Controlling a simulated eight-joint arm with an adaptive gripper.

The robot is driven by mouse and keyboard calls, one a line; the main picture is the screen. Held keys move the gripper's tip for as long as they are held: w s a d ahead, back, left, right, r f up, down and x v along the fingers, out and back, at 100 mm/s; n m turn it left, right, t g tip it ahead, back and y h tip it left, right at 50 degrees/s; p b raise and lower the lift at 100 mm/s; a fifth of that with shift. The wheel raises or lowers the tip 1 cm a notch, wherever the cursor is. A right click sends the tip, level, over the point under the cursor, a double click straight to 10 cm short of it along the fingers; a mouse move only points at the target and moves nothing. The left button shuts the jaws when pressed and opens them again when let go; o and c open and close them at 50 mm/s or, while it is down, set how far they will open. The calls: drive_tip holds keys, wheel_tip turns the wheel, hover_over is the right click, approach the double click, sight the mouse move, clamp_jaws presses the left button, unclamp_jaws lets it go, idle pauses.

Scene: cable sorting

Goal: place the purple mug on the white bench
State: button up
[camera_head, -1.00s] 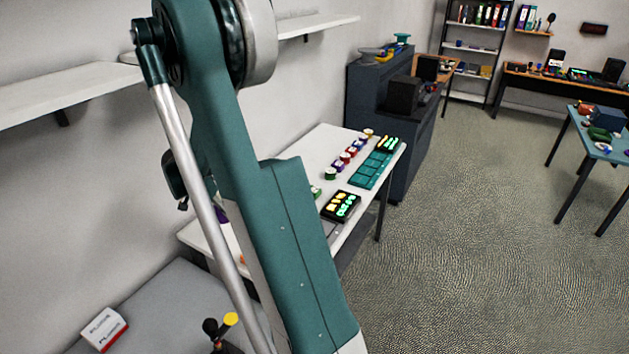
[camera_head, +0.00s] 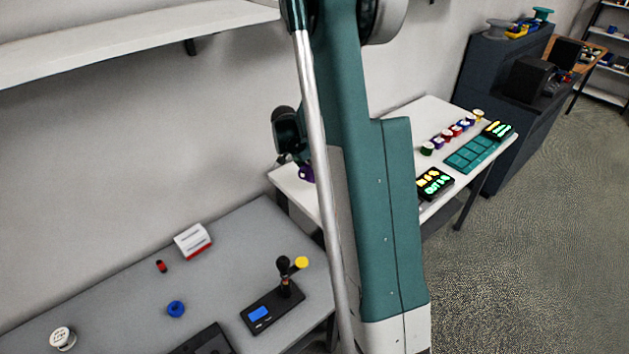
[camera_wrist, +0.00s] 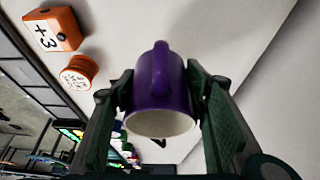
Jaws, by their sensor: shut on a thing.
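The purple mug (camera_wrist: 160,85) is between the two fingers of my gripper (camera_wrist: 158,92) in the wrist view, with a finger against each side. Its pale open rim faces the camera and its handle points up in the picture. A small purple part of the mug (camera_head: 306,173) shows beside my arm in the head view, near the left end of the white bench (camera_head: 403,112). The white bench top (camera_wrist: 225,25) also fills the upper wrist view. I cannot tell whether the mug touches the bench. My arm hides part of the bench.
Small coloured spools (camera_head: 452,132), a teal tray (camera_head: 471,155) and a black box (camera_head: 434,184) occupy the bench's right part. An orange block (camera_wrist: 53,30) and an orange spool (camera_wrist: 78,72) lie near the mug. A grey bench (camera_head: 110,292) stands front left.

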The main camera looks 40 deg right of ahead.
sight(304, 166)
drive_tip(key=shift+f, duration=0.7)
drive_tip(key=shift+f, duration=0.1)
drive_tip(key=shift+f, duration=1.75)
drive_tip(key=shift+f+b, duration=0.2)
drive_tip(key=shift+b, duration=0.1)
drive_tip(key=o, duration=1)
drive_tip(key=shift+o, duration=0.2)
drive_tip(key=shift+r, duration=0.15)
drive_tip(key=shift+p+v, duration=0.55)
drive_tip(key=shift+v, duration=5.5)
